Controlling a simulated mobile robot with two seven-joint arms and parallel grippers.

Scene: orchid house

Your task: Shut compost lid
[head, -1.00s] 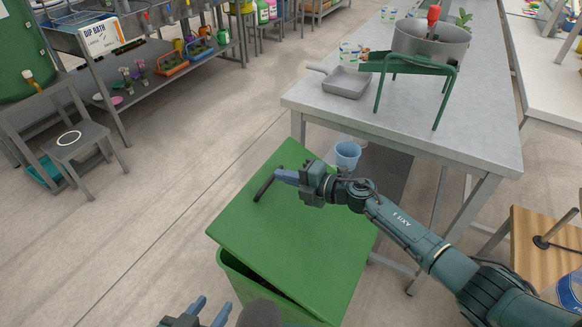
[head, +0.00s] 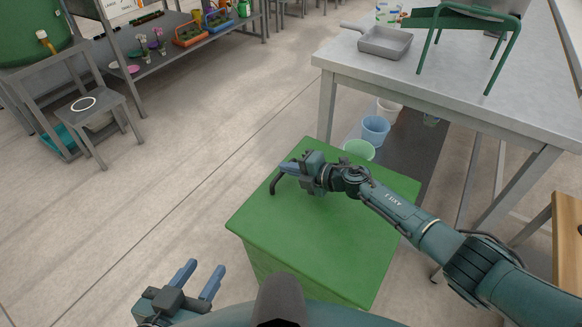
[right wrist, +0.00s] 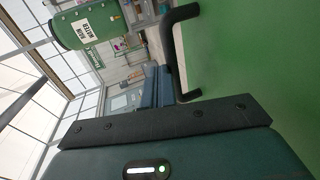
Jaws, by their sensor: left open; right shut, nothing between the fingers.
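The green compost bin (head: 262,262) stands on the floor in front of me. Its flat green lid (head: 335,228) lies level on top, and I see no gap along the front edge in the head view. A dark handle (head: 274,184) rises near the lid's left edge; the handle (right wrist: 172,50) also shows in the right wrist view beside the fingers. My right gripper (head: 287,170) is shut and empty, just over the lid next to the handle. Whether it touches the lid or handle I cannot tell. My left gripper (head: 205,275) is open and empty, left of the bin.
A grey metal table (head: 450,95) stands behind and right of the bin, with a grey pan (head: 385,44) and a green stand (head: 440,18) on it. Cups, one of them blue (head: 375,130), stand below it. The floor between is clear.

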